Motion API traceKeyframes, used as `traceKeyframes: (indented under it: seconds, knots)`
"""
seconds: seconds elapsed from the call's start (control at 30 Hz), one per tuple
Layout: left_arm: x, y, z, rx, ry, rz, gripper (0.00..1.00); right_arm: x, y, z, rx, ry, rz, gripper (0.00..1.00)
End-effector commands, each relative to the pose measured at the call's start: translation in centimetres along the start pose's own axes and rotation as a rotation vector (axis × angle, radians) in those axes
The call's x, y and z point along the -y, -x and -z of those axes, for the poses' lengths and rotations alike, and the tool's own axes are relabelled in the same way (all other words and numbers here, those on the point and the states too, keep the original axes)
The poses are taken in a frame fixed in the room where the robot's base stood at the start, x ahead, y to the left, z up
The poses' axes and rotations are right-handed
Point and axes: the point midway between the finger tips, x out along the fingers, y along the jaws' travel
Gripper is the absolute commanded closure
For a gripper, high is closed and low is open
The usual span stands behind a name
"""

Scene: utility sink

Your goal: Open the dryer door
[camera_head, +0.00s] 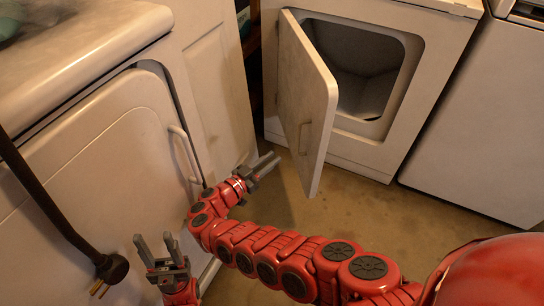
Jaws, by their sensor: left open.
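The dryer (432,40) is a white front-loading machine at the top middle. Its white door (305,95) stands swung out from the front, hinged at the left, and the dark drum opening (360,65) is exposed. A small handle (304,138) shows on the door's outer face. My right gripper (268,163), on the red arm from the lower right, is left of the door's lower part and appears apart from it. Its fingers are seen too edge-on to tell their gap. My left gripper (157,248) is open and empty at the lower left, away from the dryer.
A white unit (100,150) with a closed panel and a bar handle (185,152) fills the left. A black cord with a plug (112,267) hangs before it. Another white machine (490,120) stands at the right. Floor (380,210) is clear before the dryer.

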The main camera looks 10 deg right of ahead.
Motion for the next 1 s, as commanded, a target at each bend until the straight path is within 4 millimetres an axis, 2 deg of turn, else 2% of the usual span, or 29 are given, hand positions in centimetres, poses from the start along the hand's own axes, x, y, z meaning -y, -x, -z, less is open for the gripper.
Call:
traceKeyframes:
  seconds: [0.03,0.1,0.13,0.27,0.37,0.43,0.5,0.63,0.7,0.8,0.93,1.0]
  knots:
    - [0.0,0.0,0.0,0.000,0.000,0.000,0.50,0.0,0.0,0.0,0.000,0.000,0.000,0.85]
    - [0.0,0.0,0.0,0.000,0.000,0.000,0.50,0.0,0.0,0.0,0.000,-0.001,0.000,0.98]
    - [0.0,0.0,0.0,0.000,0.000,0.000,0.50,-0.1,-0.1,0.0,-0.001,-0.003,-0.001,1.00]
    - [0.0,0.0,0.0,0.000,0.000,0.000,0.50,-1.2,-1.2,0.0,-0.034,-0.063,-0.023,1.00]
    - [0.0,0.0,0.0,0.000,0.000,0.000,0.50,-4.0,-3.4,0.2,-0.115,-0.174,-0.058,1.00]
    - [0.0,-0.1,0.0,0.000,0.000,0.000,0.50,-6.8,-5.0,0.9,-0.208,-0.266,-0.077,1.00]
    - [0.0,-0.1,0.0,0.000,0.000,0.000,0.50,-9.4,-6.2,1.9,-0.305,-0.343,-0.081,1.00]
    - [0.0,-0.2,0.0,0.000,0.000,0.000,0.50,-13.3,-7.6,4.2,-0.464,-0.445,-0.051,1.00]
    - [0.1,-0.9,0.1,0.000,0.000,0.000,0.50,-14.7,-9.8,5.2,-0.506,-0.469,0.015,1.00]
    - [0.1,-1.5,0.2,0.000,0.000,0.000,0.50,-15.5,-12.9,5.8,-0.509,-0.474,0.120,1.00]
    - [0.1,-2.3,0.4,0.000,0.000,0.000,0.50,-16.3,-16.5,5.5,-0.464,-0.447,0.234,1.00]
    - [0.1,-2.7,0.5,0.000,0.000,0.000,0.50,-15.8,-18.6,4.3,-0.385,-0.429,0.263,1.00]
